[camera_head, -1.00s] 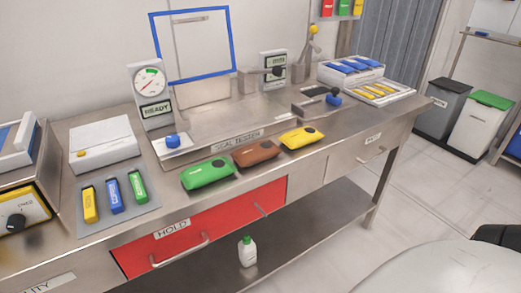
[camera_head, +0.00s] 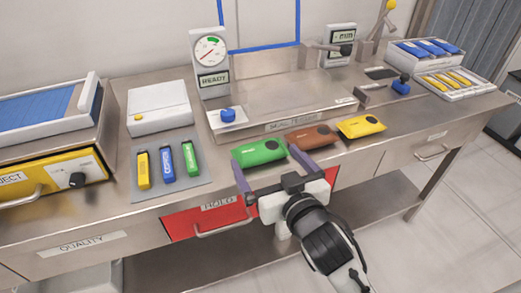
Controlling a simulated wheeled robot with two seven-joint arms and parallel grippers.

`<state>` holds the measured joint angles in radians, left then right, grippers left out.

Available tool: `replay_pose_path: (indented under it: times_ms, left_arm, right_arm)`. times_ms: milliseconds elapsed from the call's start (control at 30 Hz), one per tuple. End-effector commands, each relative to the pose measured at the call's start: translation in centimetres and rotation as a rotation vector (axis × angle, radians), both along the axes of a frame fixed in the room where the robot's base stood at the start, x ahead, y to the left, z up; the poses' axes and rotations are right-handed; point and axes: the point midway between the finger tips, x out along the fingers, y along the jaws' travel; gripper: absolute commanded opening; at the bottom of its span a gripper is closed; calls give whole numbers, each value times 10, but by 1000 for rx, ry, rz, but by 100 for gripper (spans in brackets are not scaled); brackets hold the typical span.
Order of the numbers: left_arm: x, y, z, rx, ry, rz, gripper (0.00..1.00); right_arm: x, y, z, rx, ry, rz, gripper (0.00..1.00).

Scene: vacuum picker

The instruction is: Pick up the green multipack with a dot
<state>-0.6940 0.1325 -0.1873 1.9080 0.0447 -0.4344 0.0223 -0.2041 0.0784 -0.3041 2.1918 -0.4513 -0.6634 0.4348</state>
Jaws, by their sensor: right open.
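The green multipack (camera_head: 258,153) lies on the steel bench top in front of the seal tester. A small dark dot shows on its upper right part. The brown multipack (camera_head: 312,137) and the yellow multipack (camera_head: 361,127) lie in a row to its right. My right gripper (camera_head: 266,161) is open and empty at the bench's front edge. In the picture one finger is near the green pack's left end and the other near its right end, beside the brown pack. I cannot tell whether either finger touches a pack. My left gripper is not in view.
The seal tester (camera_head: 275,110) stands behind the packs, with a blue knob (camera_head: 228,115) at its left. A grey mat (camera_head: 190,188) with yellow, blue and green sticks lies to the left. The red HOLD drawer (camera_head: 181,228) is below. Trays of packs stand at the back right.

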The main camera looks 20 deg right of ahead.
Motion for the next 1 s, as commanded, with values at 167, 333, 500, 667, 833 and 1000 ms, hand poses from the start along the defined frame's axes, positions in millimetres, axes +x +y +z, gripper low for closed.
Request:
replay_pose_path:
  times_ms: [167,333,500,667,833,1000]
  left_arm:
    - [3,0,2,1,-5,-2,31]
    - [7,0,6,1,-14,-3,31]
    - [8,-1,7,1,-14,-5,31]
    - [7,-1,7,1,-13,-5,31]
    - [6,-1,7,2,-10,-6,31]
    - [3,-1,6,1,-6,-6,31]
  right_arm:
    - [15,0,-3,-1,0,0,100]
    - [36,-2,-10,-4,0,0,100]
    - [58,-2,-17,-1,0,1,100]
    - [64,-1,-19,-1,2,1,100]
    - [63,-1,-19,-1,2,1,98]
    - [63,-2,-19,-1,2,1,70]
